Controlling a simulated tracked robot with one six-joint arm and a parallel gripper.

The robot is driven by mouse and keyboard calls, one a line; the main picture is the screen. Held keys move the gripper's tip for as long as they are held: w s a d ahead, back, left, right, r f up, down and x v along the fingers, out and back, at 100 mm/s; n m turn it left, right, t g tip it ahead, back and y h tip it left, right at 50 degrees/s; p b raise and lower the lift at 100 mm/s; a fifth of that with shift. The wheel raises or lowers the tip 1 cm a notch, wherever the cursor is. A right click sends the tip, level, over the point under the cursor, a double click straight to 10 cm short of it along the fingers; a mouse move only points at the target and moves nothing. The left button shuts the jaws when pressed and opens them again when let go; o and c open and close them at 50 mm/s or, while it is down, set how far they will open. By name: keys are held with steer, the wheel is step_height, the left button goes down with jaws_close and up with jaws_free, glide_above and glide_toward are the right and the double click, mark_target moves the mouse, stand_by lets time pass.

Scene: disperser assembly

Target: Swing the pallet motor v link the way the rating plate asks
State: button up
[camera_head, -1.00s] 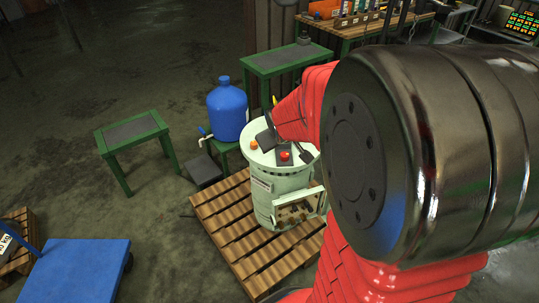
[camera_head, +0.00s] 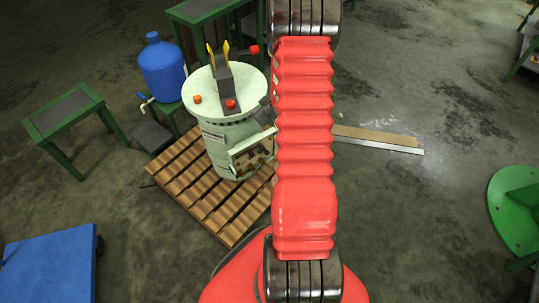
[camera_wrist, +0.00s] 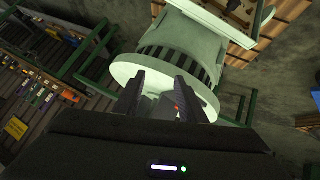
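The pallet motor is a pale green drum (camera_head: 230,140) standing on a wooden pallet. An open box (camera_head: 238,153) at its front holds small brownish parts; I cannot tell the v link among them. A small pale plate (camera_head: 212,137) on the drum's side may be the rating plate; its text is unreadable. The drum (camera_wrist: 185,42) also shows in the wrist view, with the box (camera_wrist: 222,32) beyond the lid. My gripper (camera_wrist: 158,95) is open, its dark fingers apart over the lid.
A dark block (camera_head: 224,90) with yellow prongs stands on the lid, beside red (camera_head: 231,104) and orange (camera_head: 198,99) knobs. A blue bottle (camera_head: 162,68) stands left of the drum. A green table (camera_head: 68,113) and blue cart (camera_head: 50,272) are farther left. The floor at right is largely open.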

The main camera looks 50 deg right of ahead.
steer(key=s+d+f+t, duration=0.1)
steer(key=s+f, duration=0.2)
steer(key=f, duration=0.4)
steer(key=s+d+f+t, duration=0.1)
steer(key=s+d+f, duration=0.15)
steer(key=f, duration=0.45)
steer(key=m+t, duration=0.2)
glide_toward(268, 153)
steer(key=s+r, duration=0.1)
steer(key=s, duration=0.4)
steer(key=shift+a+r+y, duration=0.2)
steer(key=shift+a+y, duration=0.1)
steer(key=shift+w, duration=0.2)
steer(key=x, duration=1.3)
steer(key=shift+w, duration=0.35)
steer(key=shift+d, duration=0.1)
jaws_close()
